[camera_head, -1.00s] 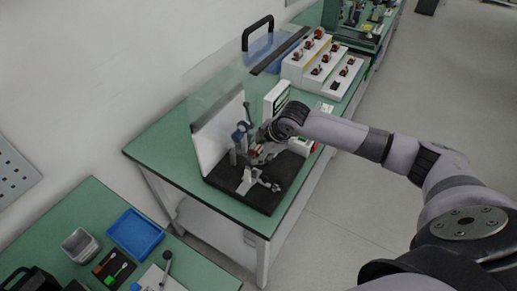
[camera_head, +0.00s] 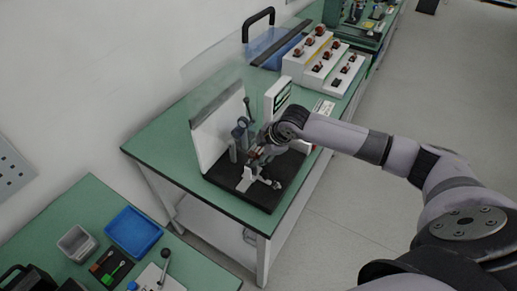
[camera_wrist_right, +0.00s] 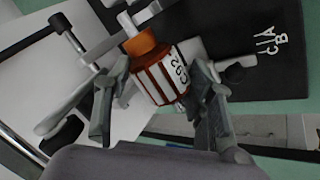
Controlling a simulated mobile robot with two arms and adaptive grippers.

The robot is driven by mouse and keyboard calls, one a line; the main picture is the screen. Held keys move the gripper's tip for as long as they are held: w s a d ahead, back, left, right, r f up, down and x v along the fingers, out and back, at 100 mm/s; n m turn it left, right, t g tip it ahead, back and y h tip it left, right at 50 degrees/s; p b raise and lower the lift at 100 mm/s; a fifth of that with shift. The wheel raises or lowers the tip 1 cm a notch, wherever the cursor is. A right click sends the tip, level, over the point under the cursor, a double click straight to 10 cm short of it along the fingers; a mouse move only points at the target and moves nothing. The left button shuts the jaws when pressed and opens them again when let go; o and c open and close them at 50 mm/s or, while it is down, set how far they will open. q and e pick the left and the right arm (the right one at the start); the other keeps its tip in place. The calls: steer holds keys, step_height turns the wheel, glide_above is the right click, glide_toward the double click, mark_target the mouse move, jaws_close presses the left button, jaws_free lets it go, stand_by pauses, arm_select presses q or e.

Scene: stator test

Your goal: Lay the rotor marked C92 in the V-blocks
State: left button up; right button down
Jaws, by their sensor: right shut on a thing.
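The rotor marked C92 (camera_wrist_right: 158,76), with an orange end, white stripes and a white label, sits between the fingers of my right gripper (camera_wrist_right: 162,88) in the right wrist view. The fingers are shut on it from both sides. In the head view my right gripper (camera_head: 262,148) is over the test fixture on the black base (camera_head: 262,200). A pale metal support (camera_wrist_right: 112,42) stands close by the rotor's shaft end. I cannot tell whether the rotor touches the V-blocks, which are hard to make out. My left gripper is not in view.
A white upright panel (camera_head: 217,137) stands behind the fixture, with a clear guard above. A display box (camera_head: 278,97) is beside it. A stepped white rack (camera_head: 322,62) holds several rotors. A blue tray (camera_head: 134,232) lies on the near bench.

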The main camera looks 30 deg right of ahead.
mark_target(259, 171)
steer(key=shift+s+a+f, duration=0.15)
steer(key=shift+s+f, duration=0.45)
steer(key=shift+f, duration=0.3)
steer(key=shift+f+b, duration=0.35)
steer(key=shift+f, duration=0.1)
steer(key=shift+s+a+f, duration=0.1)
steer(key=shift+s+f, duration=0.05)
steer(key=shift+f, duration=0.2)
stand_by(0.4)
steer(key=shift+s+f, duration=0.3)
steer(key=shift+f, duration=0.2)
stand_by(0.6)
steer(key=c, duration=1.1)
jaws_free()
steer(key=shift+o, duration=1.4)
steer(key=shift+w+a+f, duration=0.1)
steer(key=shift+w+f, duration=0.2)
steer(key=shift+w, duration=0.15)
steer(key=shift+o, duration=1.1)
steer(key=shift+s, duration=0.1)
steer(key=w+r+v, duration=0.1)
steer(key=w+v, duration=0.1)
steer(key=v, duration=1.1)
